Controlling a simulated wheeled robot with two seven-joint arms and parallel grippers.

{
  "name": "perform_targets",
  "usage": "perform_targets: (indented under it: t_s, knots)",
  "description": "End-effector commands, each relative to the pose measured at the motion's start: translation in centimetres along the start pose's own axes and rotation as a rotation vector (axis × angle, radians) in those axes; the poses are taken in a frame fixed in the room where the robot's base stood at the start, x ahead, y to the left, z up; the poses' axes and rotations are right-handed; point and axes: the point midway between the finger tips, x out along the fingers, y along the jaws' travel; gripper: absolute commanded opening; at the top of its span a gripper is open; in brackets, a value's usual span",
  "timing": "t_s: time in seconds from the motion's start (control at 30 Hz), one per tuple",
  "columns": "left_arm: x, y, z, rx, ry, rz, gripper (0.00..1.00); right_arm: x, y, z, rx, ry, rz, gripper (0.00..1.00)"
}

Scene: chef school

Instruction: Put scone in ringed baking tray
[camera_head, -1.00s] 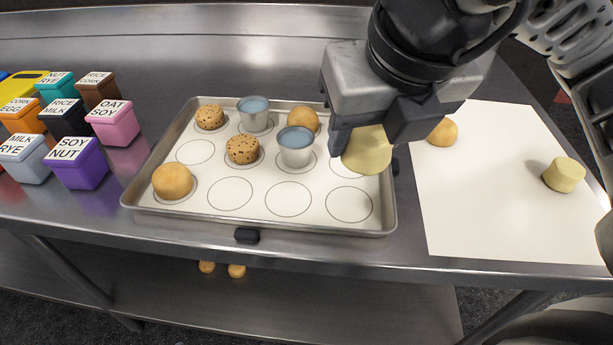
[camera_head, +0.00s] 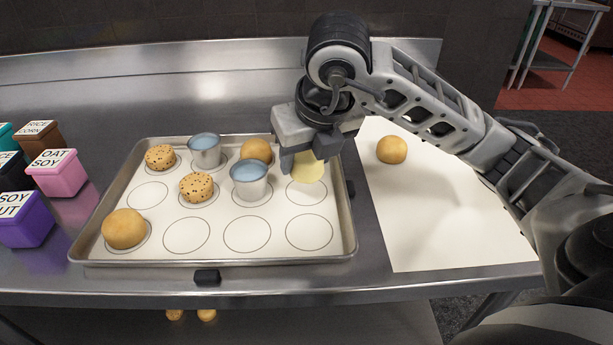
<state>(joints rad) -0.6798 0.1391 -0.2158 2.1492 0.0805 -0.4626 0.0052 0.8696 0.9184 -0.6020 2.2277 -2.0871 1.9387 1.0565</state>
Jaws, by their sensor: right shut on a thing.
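My right gripper (camera_head: 307,160) is shut on a pale yellow scone (camera_head: 309,172) over the right side of the ringed baking tray (camera_head: 212,262). The scone is at the right-hand ring of the middle row, beside a metal cup. I cannot tell whether its underside touches the tray. The tray also bears two speckled buns, a plain bun (camera_head: 124,228) at front left, another plain bun (camera_head: 256,151) at the back, and two metal cups with blue-grey contents. The front rings to the right of the plain bun are empty. My left gripper is out of view.
A white sheet (camera_head: 400,215) lies right of the tray with a round bun (camera_head: 391,149) on it; my right arm covers part of the sheet. Labelled colored tubs, such as a pink one (camera_head: 58,174), stand at left. Metal cups (camera_head: 249,182) stand close to the held scone.

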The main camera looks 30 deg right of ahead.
Motion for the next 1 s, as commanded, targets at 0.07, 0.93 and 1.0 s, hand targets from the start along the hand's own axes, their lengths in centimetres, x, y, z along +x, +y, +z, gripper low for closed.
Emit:
perform_targets:
  t_s: [0.07, 0.93, 1.0]
  knots:
    - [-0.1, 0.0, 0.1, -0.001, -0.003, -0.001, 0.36, 0.4, -0.1, 0.1, 0.001, 0.001, -0.001, 0.26]
    - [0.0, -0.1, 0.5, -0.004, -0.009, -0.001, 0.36, 4.7, -0.5, -0.8, -0.001, -0.001, 0.0, 0.7]
    - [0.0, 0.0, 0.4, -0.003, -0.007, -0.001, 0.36, 4.7, -0.5, -0.8, -0.001, -0.001, 0.0, 0.7]
